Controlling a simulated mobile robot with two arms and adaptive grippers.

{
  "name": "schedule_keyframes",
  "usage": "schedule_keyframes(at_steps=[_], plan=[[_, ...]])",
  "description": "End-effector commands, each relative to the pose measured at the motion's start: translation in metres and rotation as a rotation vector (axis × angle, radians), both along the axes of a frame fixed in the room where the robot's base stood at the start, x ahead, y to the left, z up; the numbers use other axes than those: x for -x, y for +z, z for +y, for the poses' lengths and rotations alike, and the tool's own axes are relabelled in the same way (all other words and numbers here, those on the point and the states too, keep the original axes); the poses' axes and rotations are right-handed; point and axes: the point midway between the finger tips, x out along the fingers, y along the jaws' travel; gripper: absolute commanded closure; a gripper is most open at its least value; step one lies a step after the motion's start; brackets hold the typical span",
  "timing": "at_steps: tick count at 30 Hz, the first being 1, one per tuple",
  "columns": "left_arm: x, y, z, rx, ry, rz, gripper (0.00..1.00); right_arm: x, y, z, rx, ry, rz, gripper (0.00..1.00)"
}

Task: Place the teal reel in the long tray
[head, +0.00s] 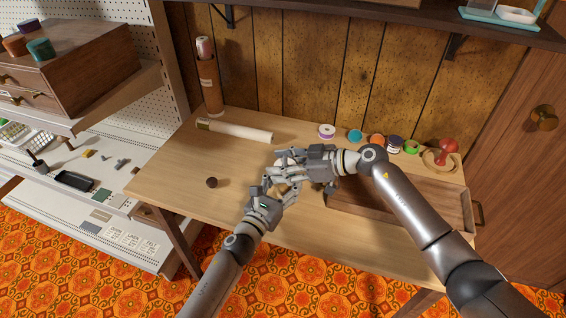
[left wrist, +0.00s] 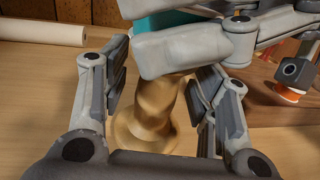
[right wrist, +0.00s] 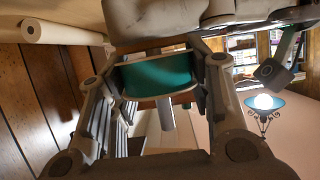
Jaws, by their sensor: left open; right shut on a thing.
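A teal reel (right wrist: 158,76) sits between the fingers of my right gripper (head: 287,163), which is shut on it. Its teal side also shows at the top of the left wrist view (left wrist: 160,22). My left gripper (head: 277,190) is open, with its fingers on either side of a brass-coloured stand (left wrist: 158,105) just below the reel; I cannot tell whether they touch it. The two hands are close together above the table and hide the reel in the head view. The long tray (head: 463,222) is a wooden box at the table's front right, partly hidden by my right arm.
A pale roll (head: 236,130) lies at the back left. A dark knob (head: 211,183) sits front left. The table's left is mostly clear.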

Motion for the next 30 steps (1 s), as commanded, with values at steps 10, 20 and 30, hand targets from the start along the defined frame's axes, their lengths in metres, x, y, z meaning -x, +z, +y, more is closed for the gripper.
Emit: schedule_keyframes(at_steps=[10,20,30], plan=[[0.0,0.0,0.0,0.0,0.0,0.001,0.45,0.0,-0.005,0.0,-0.001,-0.001,0.002,0.51],[0.0,0.0,0.0,0.0,0.0,0.0,0.45,0.0,-0.004,0.0,0.0,0.001,0.001,0.32],[0.0,-0.015,0.0,0.0,0.0,0.001,0.45,0.0,-0.009,0.0,0.0,0.001,-0.001,0.32]])
